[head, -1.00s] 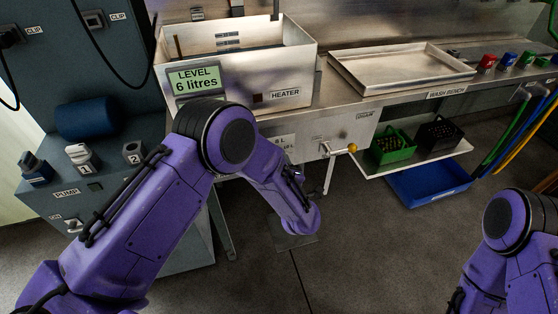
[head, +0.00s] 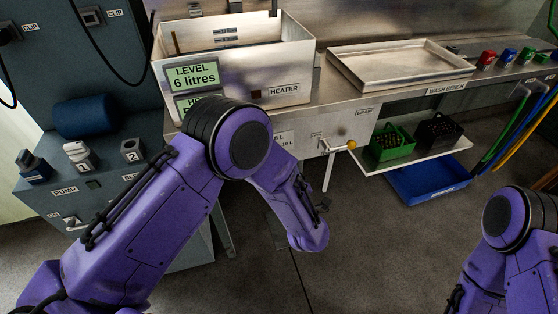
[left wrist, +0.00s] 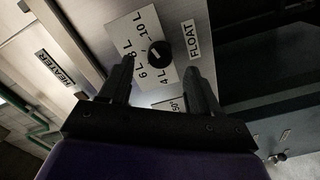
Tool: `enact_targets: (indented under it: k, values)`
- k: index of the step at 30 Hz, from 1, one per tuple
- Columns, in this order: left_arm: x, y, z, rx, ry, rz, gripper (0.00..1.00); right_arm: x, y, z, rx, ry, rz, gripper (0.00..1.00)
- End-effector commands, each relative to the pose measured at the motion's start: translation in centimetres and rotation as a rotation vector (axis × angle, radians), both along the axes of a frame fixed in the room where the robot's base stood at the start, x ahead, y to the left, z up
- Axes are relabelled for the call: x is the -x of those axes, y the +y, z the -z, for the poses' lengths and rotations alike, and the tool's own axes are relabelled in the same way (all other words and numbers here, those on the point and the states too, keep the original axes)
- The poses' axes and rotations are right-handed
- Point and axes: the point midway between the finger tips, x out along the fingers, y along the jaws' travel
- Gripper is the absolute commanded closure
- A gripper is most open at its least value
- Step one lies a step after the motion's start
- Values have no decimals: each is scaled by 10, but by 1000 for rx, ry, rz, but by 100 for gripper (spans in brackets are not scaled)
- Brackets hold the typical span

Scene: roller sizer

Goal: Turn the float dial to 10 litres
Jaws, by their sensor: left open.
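The float dial (left wrist: 160,54) is a round black knob with a pale pointer mark, on a white plate (left wrist: 141,35) marked 4 L, 6 L, 8 L and 10 L in the left wrist view. The exact pointer setting is hard to read. My left gripper (left wrist: 159,66) is open, its two black fingers on either side of the knob's near side; contact cannot be told. The level display (head: 193,76) reads 6 litres. My right gripper is out of view.
A FLOAT label (left wrist: 194,39) is beside the dial plate. Right of the dial is a lever with a yellow knob (head: 351,145). The open tank (head: 290,60) stands above. Green (head: 391,155) and black crates (head: 437,143) sit on a low shelf above a blue tray (head: 425,195).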

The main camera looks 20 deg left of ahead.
Motion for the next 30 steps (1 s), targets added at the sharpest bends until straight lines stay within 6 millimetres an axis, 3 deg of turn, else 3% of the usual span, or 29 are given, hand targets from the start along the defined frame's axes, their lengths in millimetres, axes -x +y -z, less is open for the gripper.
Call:
enact_targets:
  k: [4,9,26,29,30]
  values:
    - [27,-19,1,-3,0,3,37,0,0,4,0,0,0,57]
    - [43,-31,0,-1,0,2,37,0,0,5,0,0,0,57]
    - [43,-35,2,-5,14,19,37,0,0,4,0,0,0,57]
    - [39,-48,20,-61,129,168,37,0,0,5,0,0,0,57]
    - [40,-44,37,-121,226,259,37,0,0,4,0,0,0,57]
